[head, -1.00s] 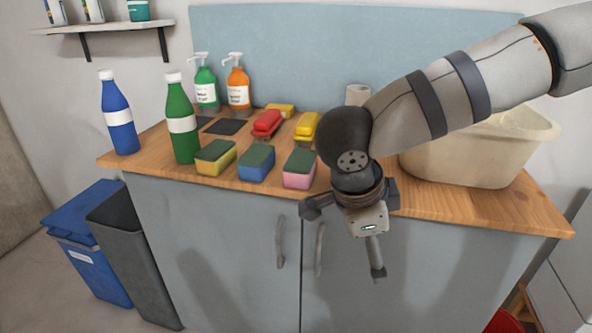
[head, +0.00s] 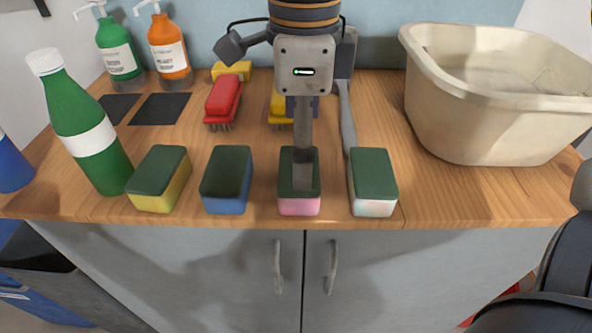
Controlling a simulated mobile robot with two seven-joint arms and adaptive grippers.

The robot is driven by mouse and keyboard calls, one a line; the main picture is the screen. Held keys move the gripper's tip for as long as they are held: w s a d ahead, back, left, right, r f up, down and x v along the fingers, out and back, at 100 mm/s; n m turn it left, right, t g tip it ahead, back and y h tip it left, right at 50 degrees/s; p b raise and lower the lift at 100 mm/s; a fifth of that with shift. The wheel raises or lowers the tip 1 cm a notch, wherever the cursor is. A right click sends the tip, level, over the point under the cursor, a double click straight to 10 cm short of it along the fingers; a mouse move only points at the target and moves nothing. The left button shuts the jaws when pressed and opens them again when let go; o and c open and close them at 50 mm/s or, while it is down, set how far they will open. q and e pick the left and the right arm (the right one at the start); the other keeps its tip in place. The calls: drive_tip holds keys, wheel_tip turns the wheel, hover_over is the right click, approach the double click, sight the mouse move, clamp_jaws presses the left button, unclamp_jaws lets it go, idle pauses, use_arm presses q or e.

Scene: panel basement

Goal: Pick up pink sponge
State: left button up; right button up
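The pink sponge (head: 299,207) has a dark green top and lies near the counter's front edge, between the blue sponge (head: 226,204) and the white sponge (head: 374,208). My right gripper (head: 300,165) hangs over it from the back, fingers spread. One finger points down in front of the sponge's green top and hides part of it. Another points down on the right, towards the gap beside the white sponge; a third sticks out to the left, higher up. The gripper is open and holds nothing that I can see. Contact with the sponge cannot be told. My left gripper is out of view.
A yellow sponge (head: 158,200) and green bottle (head: 85,135) stand left. A red brush (head: 223,100) and partly hidden yellow brush (head: 279,109) lie behind. A beige basin (head: 490,120) fills the right. Two pump bottles, green (head: 117,50) and orange (head: 167,52), stand at back left.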

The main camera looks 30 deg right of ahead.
drive_tip(key=f, duration=0.6)
drive_tip(key=shift+w+a, duration=0.1)
drive_tip(key=shift+w, duration=0.1)
drive_tip(key=c, duration=0.8)
drive_tip(key=shift+c, duration=0.2)
drive_tip(key=shift+r, duration=0.15)
wheel_tip(320, 180, up, 2)
drive_tip(key=shift+r, duration=0.2)
drive_tip(key=s+a+r, duration=1)
drive_tip(key=shift+r, duration=0.2)
